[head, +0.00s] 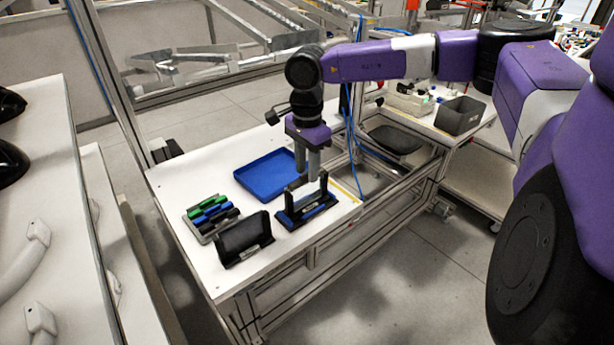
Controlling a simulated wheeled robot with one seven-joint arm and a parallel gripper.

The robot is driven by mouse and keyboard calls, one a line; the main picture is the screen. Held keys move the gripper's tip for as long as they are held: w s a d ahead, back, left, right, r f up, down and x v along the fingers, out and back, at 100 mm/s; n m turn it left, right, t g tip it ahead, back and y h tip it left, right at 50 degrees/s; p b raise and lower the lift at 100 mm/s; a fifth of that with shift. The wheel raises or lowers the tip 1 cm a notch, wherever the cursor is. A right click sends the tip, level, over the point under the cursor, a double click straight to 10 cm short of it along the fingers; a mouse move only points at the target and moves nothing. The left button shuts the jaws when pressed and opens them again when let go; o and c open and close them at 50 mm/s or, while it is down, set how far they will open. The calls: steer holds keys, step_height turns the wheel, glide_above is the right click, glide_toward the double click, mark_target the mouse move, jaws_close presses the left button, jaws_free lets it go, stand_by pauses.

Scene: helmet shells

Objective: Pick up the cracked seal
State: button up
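My gripper (309,172) points straight down over the white table, just above a blue and black stand (306,214). Its grey fingers are close to the upper part of this stand, and the gap between them is too small to read. A pale, glassy piece (308,192) shows between the stand's dark uprights, partly behind the fingertips. I cannot tell whether it touches them. No crack can be made out on anything. Green, blue and black strips (211,213) lie in a grey rack at the left; I cannot tell whether any is the seal.
A shallow blue tray (246,184) lies empty behind the stand. A black holder (243,240) stands at the table's front left. A white bench (52,150) with black shells is at far left. A grey bin (459,115) stands on another table at right.

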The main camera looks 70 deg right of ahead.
mark_target(307, 172)
jaws_close()
steer(key=shift+r, duration=0.1)
step_height(307, 172, up, 20)
steer(key=b, duration=0.1)
stand_by(0.6)
